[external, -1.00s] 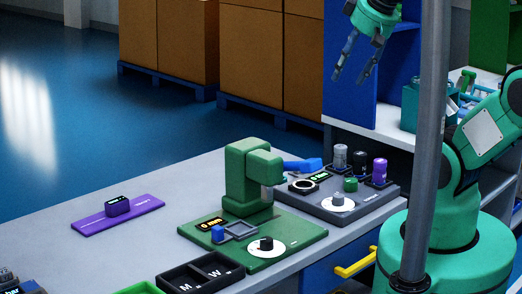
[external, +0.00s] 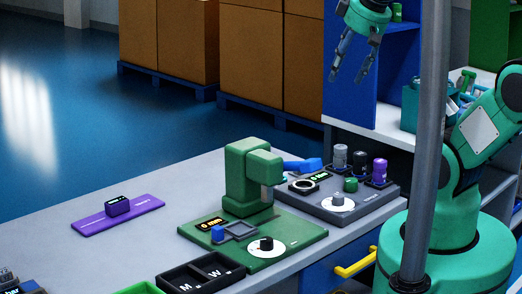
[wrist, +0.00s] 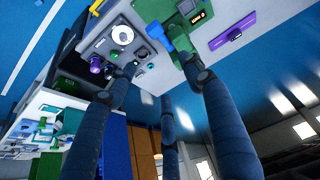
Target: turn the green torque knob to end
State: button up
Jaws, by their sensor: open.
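The green torque knob (external: 350,184) is a small round knob on the dark grey station (external: 385,199) at the right end of the table. The knob also shows small in the wrist view (wrist: 114,56), near a finger. My gripper (external: 347,76) is open and empty, fingers pointing down. It hangs high above and behind the station, clear of the knob, in front of a blue cabinet side.
A green press station (external: 245,180) with a blue handle (external: 302,165) stands left of the grey station. Purple (external: 381,168), black and grey cylinders stand close behind the knob. A purple plate (external: 118,215) lies far left. A grey pole crosses the external view.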

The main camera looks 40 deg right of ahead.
jog(key=w+d+f+n+g, duration=0.2)
jog(key=w+d+f+n, duration=0.2)
jog(key=w+d, duration=0.25)
jog(key=n+g+b, duration=0.2)
jog(key=n+g, duration=0.2)
jog(key=n, duration=0.6)
send_over(352, 179)
notch_tip(352, 179, down, 24)
jog(key=shift+w, duration=0.2)
jog(key=f+b, duration=0.1)
jog(key=f, duration=0.3)
jog(key=f+b, duration=0.1)
jog(key=f, duration=0.4)
jog(key=f+b, duration=0.1)
jog(key=f, duration=0.3)
jog(key=shift+s+a+f, duration=0.15)
jog(key=shift+s+f, duration=0.1)
jog(key=shift+f, duration=0.1)
jog(key=c, duration=1.1)
